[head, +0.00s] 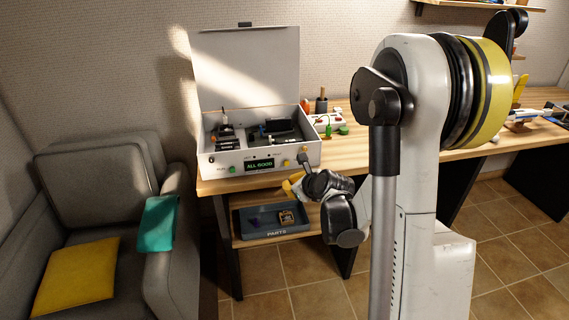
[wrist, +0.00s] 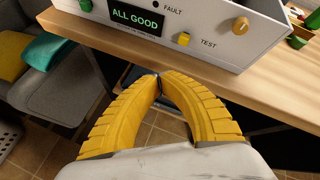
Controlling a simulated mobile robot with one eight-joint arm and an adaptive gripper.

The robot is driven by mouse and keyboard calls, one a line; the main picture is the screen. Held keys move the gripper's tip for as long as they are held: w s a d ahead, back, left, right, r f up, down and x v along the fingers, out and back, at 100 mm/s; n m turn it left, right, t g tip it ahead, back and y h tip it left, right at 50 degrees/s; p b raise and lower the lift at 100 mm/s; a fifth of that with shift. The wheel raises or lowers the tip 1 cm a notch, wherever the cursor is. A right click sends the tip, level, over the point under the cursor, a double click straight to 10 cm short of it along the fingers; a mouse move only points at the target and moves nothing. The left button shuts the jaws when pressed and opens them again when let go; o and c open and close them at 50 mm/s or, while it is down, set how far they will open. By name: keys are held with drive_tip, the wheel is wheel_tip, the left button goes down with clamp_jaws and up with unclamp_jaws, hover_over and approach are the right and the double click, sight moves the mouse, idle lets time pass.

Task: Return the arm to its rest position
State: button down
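My gripper (wrist: 160,77) has two yellow ribbed fingers that curve together and meet at the tips, with nothing visible between them. In the head view my gripper (head: 292,186) shows in front of the table edge, just below the white box's front panel and partly hidden by my own wrist. My arm is bent, with the forearm reaching left from the column. The white box (head: 216,166) stands on the wooden table with its lid up. Its display (head: 260,165) reads "ALL GOOD", and the same display (wrist: 137,18) shows in the wrist view.
A wooden table (head: 355,143) runs along the wall. Below my gripper a parts tray (head: 276,234) sits on a lower shelf, holding small items. A grey armchair (head: 95,180) with a yellow cushion (head: 77,276) and teal cloth (head: 158,222) stands at left. Tiled floor (head: 300,268) is open in front.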

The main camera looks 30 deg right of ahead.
drive_tip(key=s+a+r+n+g, duration=0.1)
drive_tip(key=s+a+r+n, duration=0.4)
drive_tip(key=a+r+n, duration=0.3)
drive_tip(key=s+a+r+n+g, duration=0.1)
drive_tip(key=s+a+n, duration=0.3)
drive_tip(key=s+n, duration=0.6)
drive_tip(key=s+a+r+n+g, duration=0.2)
drive_tip(key=s+a+n, duration=0.3)
drive_tip(key=s+n, duration=0.5)
drive_tip(key=n, duration=0.4)
drive_tip(key=shift+s+r, duration=0.25)
